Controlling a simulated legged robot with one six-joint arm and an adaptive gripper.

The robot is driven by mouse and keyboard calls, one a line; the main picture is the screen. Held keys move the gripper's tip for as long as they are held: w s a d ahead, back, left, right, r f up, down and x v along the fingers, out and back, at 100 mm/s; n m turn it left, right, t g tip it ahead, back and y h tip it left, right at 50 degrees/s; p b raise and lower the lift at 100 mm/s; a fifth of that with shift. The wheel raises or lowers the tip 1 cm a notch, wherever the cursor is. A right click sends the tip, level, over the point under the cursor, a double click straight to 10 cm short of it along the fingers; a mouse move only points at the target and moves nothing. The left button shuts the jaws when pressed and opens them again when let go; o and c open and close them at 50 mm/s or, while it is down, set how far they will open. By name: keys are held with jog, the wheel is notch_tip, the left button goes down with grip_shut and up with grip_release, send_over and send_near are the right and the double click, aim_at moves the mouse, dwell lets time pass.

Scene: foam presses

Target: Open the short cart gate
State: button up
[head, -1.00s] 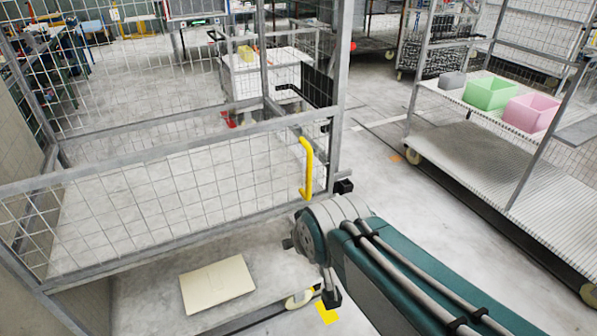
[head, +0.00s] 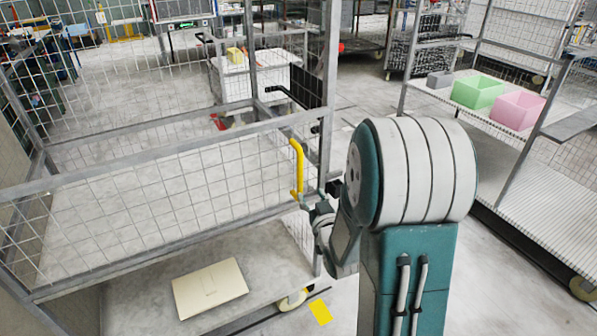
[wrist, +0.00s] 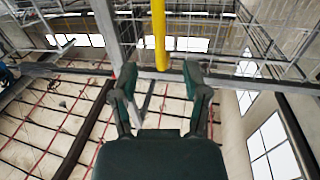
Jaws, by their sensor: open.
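The short cart gate (head: 180,148) is a low grey mesh panel across the front of the cart, and it stands shut. Its upright yellow handle (head: 299,165) is at the gate's right end, by the corner post. My gripper (head: 307,197) is at the lower end of the handle, partly hidden behind my arm. In the wrist view, which looks upward, my gripper (wrist: 161,75) is open. The yellow handle (wrist: 159,35) comes down in line with the gap between the fingers. I cannot tell whether it is inside the gap, and no finger is closed on it.
A flat cream box (head: 209,288) lies on the cart's lower deck. A shelf rack with a green bin (head: 478,92) and a pink bin (head: 516,110) stands at the right. A small trolley (head: 258,80) stands behind the cart.

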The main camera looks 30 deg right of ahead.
aim_at(301, 174)
jog(key=w, duration=0.3)
jog(key=w+d, duration=0.1)
jog(key=w, duration=0.3)
jog(key=w+d, duration=0.1)
jog(key=w, duration=0.2)
jog(key=shift+w, duration=0.35)
grip_shut()
